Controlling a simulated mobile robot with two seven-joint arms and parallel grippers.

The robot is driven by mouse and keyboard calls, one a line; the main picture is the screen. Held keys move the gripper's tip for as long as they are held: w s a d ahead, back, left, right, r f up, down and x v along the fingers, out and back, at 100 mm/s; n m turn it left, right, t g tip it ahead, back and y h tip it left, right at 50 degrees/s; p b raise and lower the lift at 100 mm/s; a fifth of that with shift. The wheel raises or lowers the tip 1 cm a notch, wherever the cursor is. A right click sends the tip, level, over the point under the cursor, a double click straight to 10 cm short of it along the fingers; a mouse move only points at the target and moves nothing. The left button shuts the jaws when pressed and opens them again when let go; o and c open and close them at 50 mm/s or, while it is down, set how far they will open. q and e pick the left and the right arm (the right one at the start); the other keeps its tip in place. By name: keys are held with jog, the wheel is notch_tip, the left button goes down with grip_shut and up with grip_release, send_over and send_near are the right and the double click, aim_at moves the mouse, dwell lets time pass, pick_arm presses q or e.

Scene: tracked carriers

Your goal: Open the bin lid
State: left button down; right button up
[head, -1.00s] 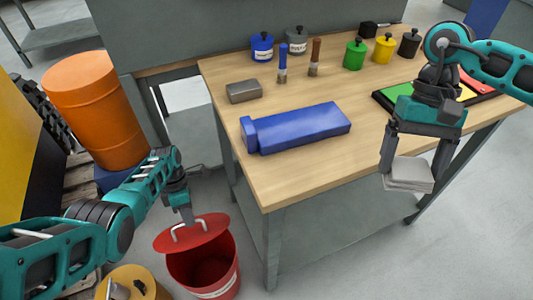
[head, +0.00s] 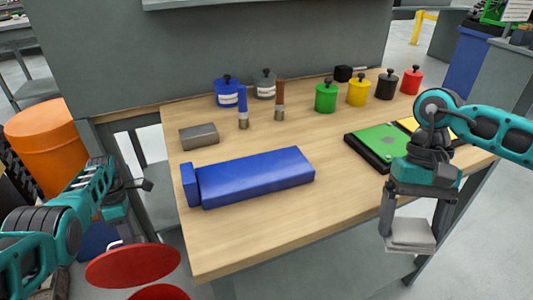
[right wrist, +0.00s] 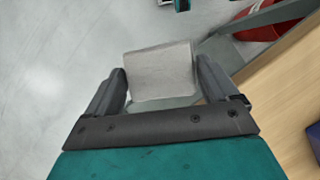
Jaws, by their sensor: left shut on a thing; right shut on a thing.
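The red bin lid (head: 133,267) is a round disc with a pale handle (head: 114,244), low at the left in the head view. My left gripper (head: 116,225) is shut on this handle from above; its fingertips are hard to make out. The red bin (head: 158,293) shows only as a sliver at the bottom edge, below the lid and apart from it in the picture. My right gripper (head: 410,228) is shut on a pale grey block (head: 410,240), in front of the table's right side. The block also fills the jaws in the right wrist view (right wrist: 160,72).
The wooden table (head: 250,235) holds a blue box-like object (head: 255,178), a grey block (head: 198,136), small coloured canisters (head: 325,97) and a tray with a green panel (head: 380,142). An orange drum (head: 60,140) stands at left. Floor is clear at the right front.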

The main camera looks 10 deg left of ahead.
pick_arm(q)
jog(key=shift+w+a+f+b, duration=0.15)
jog(key=shift+w+f+b, duration=0.15)
jog(key=shift+f+b, duration=0.35)
pick_arm(e)
jog(key=shift+w+d+f, duration=0.15)
jog(key=shift+d+f, duration=0.05)
jog(key=shift+f, duration=0.35)
jog(key=shift+w+d+f, duration=0.1)
jog(key=shift+d+f, duration=0.05)
jog(key=shift+f, duration=0.4)
pick_arm(q)
jog(key=shift+r, duration=0.1)
jog(key=c, duration=1.5)
grip_release()
jog(key=o, duration=0.3)
jog(key=shift+w+a, duration=0.1)
jog(key=shift+w, duration=0.05)
pick_arm(e)
jog(key=shift+w, duration=0.1)
pick_arm(q)
jog(key=shift+o, duration=0.2)
jog(key=shift+r, duration=0.1)
jog(key=shift+a, duration=0.1)
